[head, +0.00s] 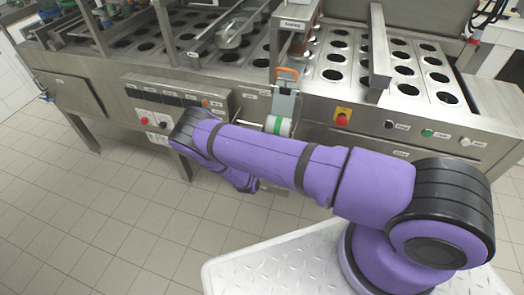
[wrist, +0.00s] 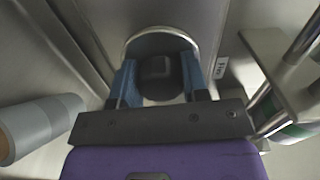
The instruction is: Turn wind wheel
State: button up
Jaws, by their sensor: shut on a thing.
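The wind wheel (wrist: 161,32) shows in the wrist view as a curved metal rim around a dark recess on a steel panel. The lower part of the wheel is hidden by my gripper. In the head view my purple arm stretches left to the machine's front, and the gripper and wheel are hidden behind its end.
The steel cup filler (head: 335,103) spans the back. A control box (head: 178,100) with a red button is close to my wrist. In the wrist view a grey cylinder (wrist: 42,125) is at left and a metal post with a green band (wrist: 293,133) at right. Tiled floor (head: 90,205) is open.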

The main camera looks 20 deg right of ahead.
jog(key=m, duration=0.4)
jog(key=shift+m, duration=0.3)
jog(key=m, duration=0.3)
jog(key=shift+m, duration=0.4)
jog(key=m, duration=0.8)
jog(key=shift+s, duration=0.1)
jog(key=m, duration=0.4)
jog(key=shift+d+m, duration=0.1)
jog(key=shift+m, duration=0.2)
jog(key=m, duration=0.3)
jog(key=shift+m, duration=0.3)
jog(key=m, duration=0.4)
jog(key=shift+m, duration=2.1)
